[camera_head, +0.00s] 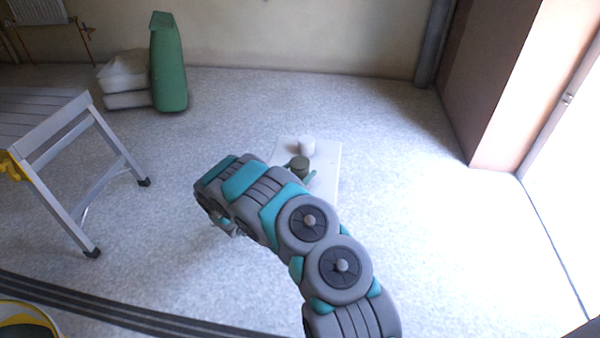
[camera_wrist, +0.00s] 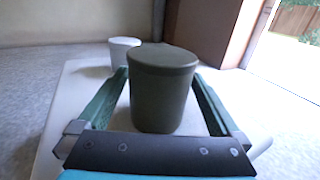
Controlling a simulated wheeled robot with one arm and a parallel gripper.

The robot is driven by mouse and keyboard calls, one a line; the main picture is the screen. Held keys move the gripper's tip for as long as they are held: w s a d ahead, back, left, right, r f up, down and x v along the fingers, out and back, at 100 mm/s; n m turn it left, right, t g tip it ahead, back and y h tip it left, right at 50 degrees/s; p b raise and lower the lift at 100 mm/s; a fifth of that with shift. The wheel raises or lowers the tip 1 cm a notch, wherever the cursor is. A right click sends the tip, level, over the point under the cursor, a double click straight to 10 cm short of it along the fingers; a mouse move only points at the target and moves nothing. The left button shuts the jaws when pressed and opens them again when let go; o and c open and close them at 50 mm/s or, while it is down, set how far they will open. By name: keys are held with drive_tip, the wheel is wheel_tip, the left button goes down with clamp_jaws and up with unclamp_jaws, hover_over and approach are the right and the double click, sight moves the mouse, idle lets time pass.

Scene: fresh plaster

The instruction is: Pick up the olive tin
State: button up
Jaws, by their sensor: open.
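The olive tin (camera_wrist: 163,92) is a dark green cylinder with a lid. It stands upright on a white board (camera_head: 328,171). In the head view the tin (camera_head: 299,165) shows just past my arm, partly hidden. My gripper (camera_wrist: 161,92) is open, with one green finger on each side of the tin. In the wrist view, a gap shows between the left finger and the tin; the right finger is close to it. I cannot tell whether it touches.
A white tin (camera_wrist: 123,50) stands on the board behind the olive tin, to the left. A grey workbench (camera_head: 45,125) is on the left. White bags (camera_head: 125,80) and a green container (camera_head: 168,65) stand by the back wall. Floor on the right is clear.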

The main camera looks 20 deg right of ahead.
drive_tip(key=shift+x, duration=1.55)
drive_tip(key=shift+r, duration=0.1)
drive_tip(key=c, duration=1.5)
